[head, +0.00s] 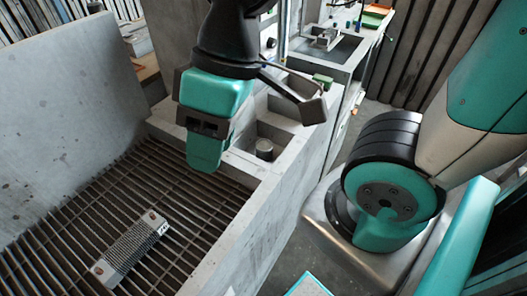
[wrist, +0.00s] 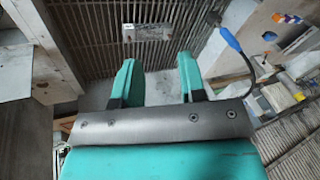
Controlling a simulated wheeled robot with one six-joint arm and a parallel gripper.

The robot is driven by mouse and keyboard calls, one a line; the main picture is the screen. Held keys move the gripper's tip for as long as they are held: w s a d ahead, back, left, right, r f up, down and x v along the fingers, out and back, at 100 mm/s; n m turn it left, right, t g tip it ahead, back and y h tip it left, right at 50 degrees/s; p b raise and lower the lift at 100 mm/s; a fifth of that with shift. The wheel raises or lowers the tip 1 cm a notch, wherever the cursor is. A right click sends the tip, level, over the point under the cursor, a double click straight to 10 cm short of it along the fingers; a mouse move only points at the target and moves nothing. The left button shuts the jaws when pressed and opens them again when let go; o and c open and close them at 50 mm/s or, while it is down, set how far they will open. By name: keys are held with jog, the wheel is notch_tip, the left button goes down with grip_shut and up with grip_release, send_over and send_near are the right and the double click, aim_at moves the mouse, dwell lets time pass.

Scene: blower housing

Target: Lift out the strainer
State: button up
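The strainer looks to be the flat, perforated metal piece (head: 131,248) lying on the dark bar grating at lower left in the head view. It is long and narrow, with a small brownish fitting near each end. It also shows beyond my fingers near the top of the wrist view (wrist: 146,32). My gripper (head: 205,152) hangs above the grating's right edge, up and to the right of the strainer, apart from it. In the wrist view its two teal fingers (wrist: 158,78) stand well apart with nothing between them.
The bar grating (head: 52,222) is enclosed by a tall grey wall (head: 70,110) at left and a thick wall (head: 262,228) at right. A small recess beside my gripper holds a metal cylinder (head: 264,149). A workbench (head: 338,62) stands at the back right.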

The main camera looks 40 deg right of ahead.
jog(key=o, duration=0.4)
jog(key=shift+w+d+f, duration=0.1)
jog(key=shift+w, duration=0.1)
jog(key=o, duration=0.6)
jog(key=w+f+m, duration=0.1)
jog(key=w+d+f+m+b, duration=0.1)
jog(key=w, duration=0.1)
jog(key=w+d+f+m+b, duration=0.1)
jog(key=w+m, duration=0.1)
jog(key=shift+d+h, duration=0.25)
jog(key=shift+h, duration=0.05)
jog(key=shift+c, duration=0.2)
jog(key=m+h+b, duration=0.4)
jog(key=m+b, duration=0.4)
jog(key=m, duration=1.3)
send_over(264, 145)
notch_tip(264, 145, down, 18)
jog(key=f, duration=0.3)
jog(key=f+p, duration=0.1)
jog(key=f, duration=0.7)
jog(key=shift+w+d, duration=0.2)
jog(key=shift+d, duration=0.05)
jog(key=shift+s+a+f+p, duration=0.1)
jog(key=shift+f+p, duration=0.35)
jog(key=shift+f, duration=1.15)
jog(key=shift+s+a+f+p, duration=0.1)
jog(key=shift+f+p, duration=0.3)
jog(key=shift+f, duration=1.15)
